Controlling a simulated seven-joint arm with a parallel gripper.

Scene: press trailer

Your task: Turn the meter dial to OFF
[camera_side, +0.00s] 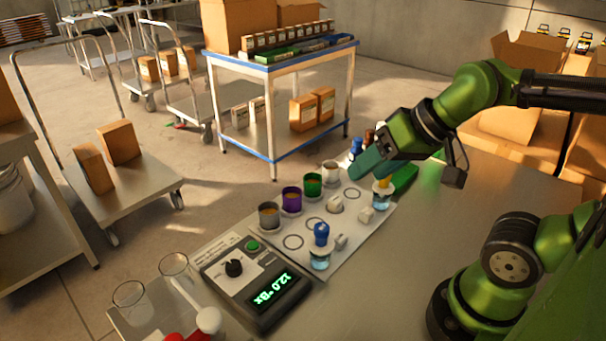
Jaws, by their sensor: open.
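The meter (258,283) is a dark box with a light face at the front of the table, lower middle of the side view. Its black dial (234,267) sits on the left of the face, with a green button (252,245) beyond it. The display (273,289) glows green and reads about 12.0 °Bx. The dial's pointer and markings are too small to read. My gripper (361,170) is open above the far part of the white mat, well away from the dial. Its jaws point left, and I see nothing held between them.
A white mat (293,262) beside the meter carries several coloured cups and a blue-capped jar (321,235). The table (440,230) is clear on the right.

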